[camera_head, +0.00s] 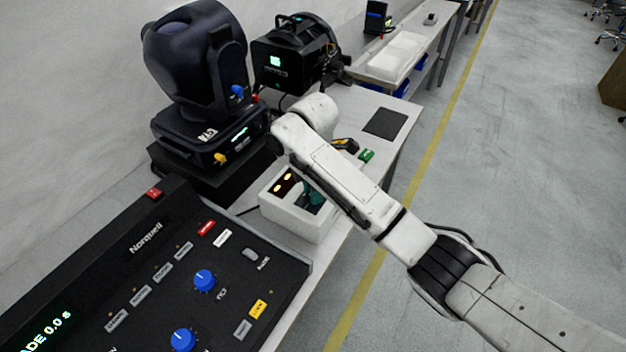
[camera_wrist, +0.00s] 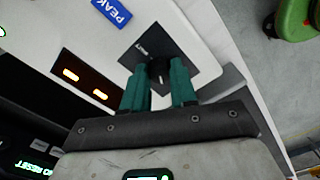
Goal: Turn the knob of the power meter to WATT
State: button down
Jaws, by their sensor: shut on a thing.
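The power meter is a white box (camera_head: 290,217) with a dark display (camera_head: 283,184) showing orange digits, on the bench in the middle of the head view. In the wrist view its white face (camera_wrist: 190,22), display (camera_wrist: 82,82) and blue PEAK label (camera_wrist: 112,12) show. A dark square plate (camera_wrist: 150,45) with small, partly hidden lettering surrounds the knob (camera_wrist: 155,72). My gripper (camera_wrist: 158,82) has teal fingers, shut on the black knob from either side. Which setting the knob points to cannot be read. In the head view my arm covers part of the meter.
A black console (camera_head: 190,290) with blue knobs stands at front left. A moving-head lamp (camera_head: 200,60) and another black lamp (camera_head: 290,60) stand behind the meter. A green item (camera_head: 366,156) lies right of my arm. A dark pad (camera_head: 384,123) lies near the bench edge.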

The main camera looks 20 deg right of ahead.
jog(key=m+p, duration=0.1)
jog(key=m, duration=0.1)
jog(key=m+p, duration=0.1)
jog(key=p, duration=0.1)
jog(key=shift+r+m, duration=0.2)
jog(key=shift+m, duration=0.2)
jog(key=m+p, duration=0.2)
jog(key=m, duration=0.1)
jog(key=shift+m, duration=0.3)
jog(key=m+p, duration=0.2)
jog(key=m, duration=0.1)
jog(key=shift+m, duration=0.3)
jog(key=m+p, duration=0.1)
jog(key=m, duration=0.2)
jog(key=shift+m, duration=0.3)
jog(key=m+p, duration=0.1)
jog(key=m, duration=0.2)
jog(key=shift+f+m, duration=0.1)
jog(key=shift+m, duration=0.2)
jog(key=m+p, duration=0.1)
jog(key=m, duration=0.2)
jog(key=shift+m, duration=0.4)
jog(key=m, duration=0.4)
jog(key=shift+m, duration=1.7)
